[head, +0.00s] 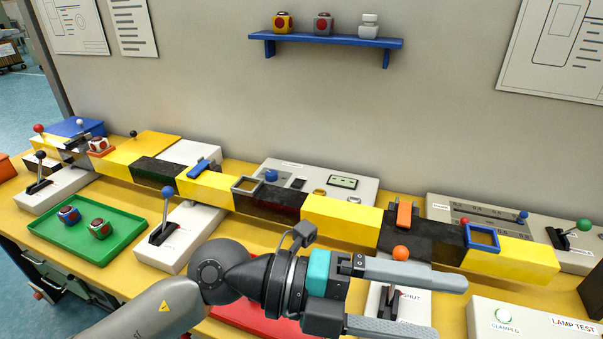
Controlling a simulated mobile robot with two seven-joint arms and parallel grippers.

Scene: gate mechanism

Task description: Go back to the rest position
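My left gripper (450,308) reaches in from the lower left, its fingers pointing right. Its two grey fingers are spread apart, and no object shows held between them. It hangs in front of a white switch box (415,301) with a "SHUT" label and a lever with an orange ball (400,253). The upper finger crosses in front of that lever and hides part of it; I cannot tell whether they touch. My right gripper is not in view.
A long yellow and black beam (341,219) runs across the yellow table. A blue-ball lever (168,192) stands left of my arm. A green tray (72,236) holds two cubes. A red surface (262,325) shows beneath my arm. A blue shelf (330,42) hangs on the wall.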

